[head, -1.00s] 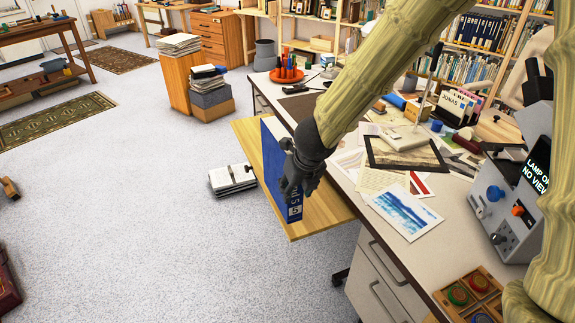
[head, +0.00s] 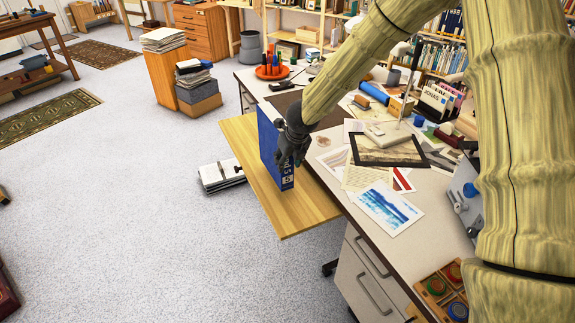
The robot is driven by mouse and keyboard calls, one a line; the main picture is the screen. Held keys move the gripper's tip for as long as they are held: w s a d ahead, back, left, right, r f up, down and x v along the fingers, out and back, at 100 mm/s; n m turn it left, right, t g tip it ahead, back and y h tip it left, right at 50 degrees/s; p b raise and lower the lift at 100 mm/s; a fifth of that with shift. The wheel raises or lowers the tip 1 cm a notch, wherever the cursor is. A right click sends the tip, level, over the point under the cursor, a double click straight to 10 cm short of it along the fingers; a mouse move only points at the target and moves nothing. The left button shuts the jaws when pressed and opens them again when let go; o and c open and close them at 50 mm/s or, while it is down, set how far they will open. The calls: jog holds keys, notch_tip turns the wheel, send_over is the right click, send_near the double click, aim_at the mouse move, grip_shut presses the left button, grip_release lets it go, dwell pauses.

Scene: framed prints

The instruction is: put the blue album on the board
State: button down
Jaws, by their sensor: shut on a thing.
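The blue album (head: 268,140) stands upright on edge at the wooden board (head: 285,220), a light pull-out shelf on the left side of the desk. A pale label with a "5" shows low on its spine. My gripper (head: 292,150) is at the album's right side, near its spine end, and is shut on it. The gripper's fingers are partly hidden against the album. The album's lower edge appears at the board's surface; whether it touches cannot be told for sure.
The desk (head: 325,215) right of the board holds prints, a framed picture (head: 388,150) and a red tray (head: 271,72) of bottles. A white bundle (head: 221,177) lies on the floor left of the board. The board's front part is bare.

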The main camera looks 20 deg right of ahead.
aim_at(288, 168)
jog(key=shift+w+f, duration=0.15)
jog(key=shift+f, duration=1.55)
jog(key=c, duration=0.8)
grip_release()
jog(key=shift+f, duration=0.1)
jog(key=v, duration=1.2)
